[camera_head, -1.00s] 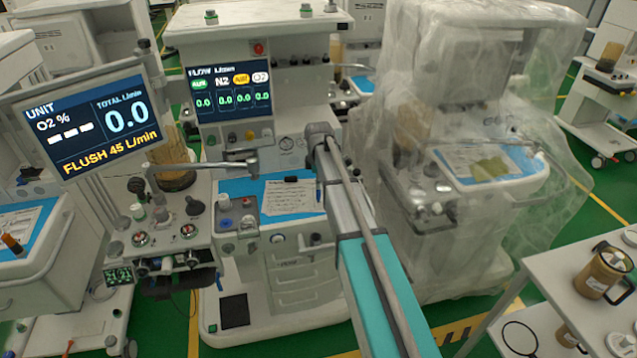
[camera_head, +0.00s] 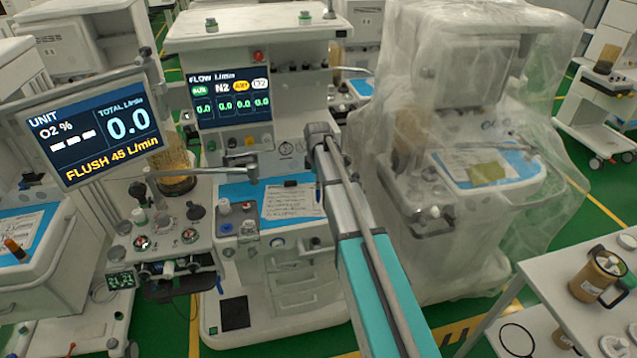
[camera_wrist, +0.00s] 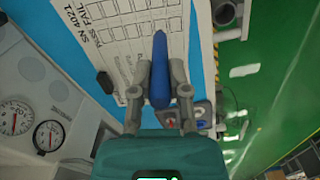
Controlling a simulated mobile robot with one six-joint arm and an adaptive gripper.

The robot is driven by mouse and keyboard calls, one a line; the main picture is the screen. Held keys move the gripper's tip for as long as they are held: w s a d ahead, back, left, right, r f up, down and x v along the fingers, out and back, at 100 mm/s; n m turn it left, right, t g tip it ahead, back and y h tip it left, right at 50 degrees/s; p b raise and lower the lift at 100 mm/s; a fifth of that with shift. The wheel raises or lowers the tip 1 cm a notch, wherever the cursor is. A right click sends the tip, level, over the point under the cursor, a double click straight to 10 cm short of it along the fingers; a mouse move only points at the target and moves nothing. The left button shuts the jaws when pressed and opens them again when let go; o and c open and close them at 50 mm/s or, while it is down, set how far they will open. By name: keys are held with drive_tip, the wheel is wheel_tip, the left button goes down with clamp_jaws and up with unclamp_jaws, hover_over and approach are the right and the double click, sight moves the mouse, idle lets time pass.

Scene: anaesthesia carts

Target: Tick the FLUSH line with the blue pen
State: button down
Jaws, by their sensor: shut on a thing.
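The blue pen (camera_wrist: 160,62) is held between the two fingers of my gripper (camera_wrist: 160,84) in the wrist view. Its far end points up the picture, over the white checklist sheet (camera_wrist: 118,30) with printed rows and boxes. I cannot tell whether the pen touches the paper. The FLUSH line cannot be made out; "FAIL" and a serial number are readable, tilted. In the head view the sheet (camera_head: 292,203) lies on the blue worktop of the middle cart, and my arm hides most of my gripper.
A black clip (camera_wrist: 106,82) sits at the sheet's edge. Gauges (camera_wrist: 15,118) are on the left in the wrist view. A monitor (camera_head: 90,128) reads "FLUSH 45 L/min". A plastic-covered cart (camera_head: 470,150) stands close right of my arm.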

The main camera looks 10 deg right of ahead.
drive_tip(key=shift+r+p, duration=2.2)
drive_tip(key=shift+r, duration=0.25)
drive_tip(key=shift+f, duration=0.2)
drive_tip(key=shift+w+a+f+b, duration=0.1)
drive_tip(key=shift+a+f+b, duration=0.1)
drive_tip(key=shift+f+b, duration=1.25)
drive_tip(key=shift+a+f+b, duration=0.2)
drive_tip(key=shift+f+b, duration=1.1)
drive_tip(key=shift+b, duration=0.15)
drive_tip(key=shift+f+b, duration=0.6)
drive_tip(key=shift+d, duration=0.45)
idle(1.4)
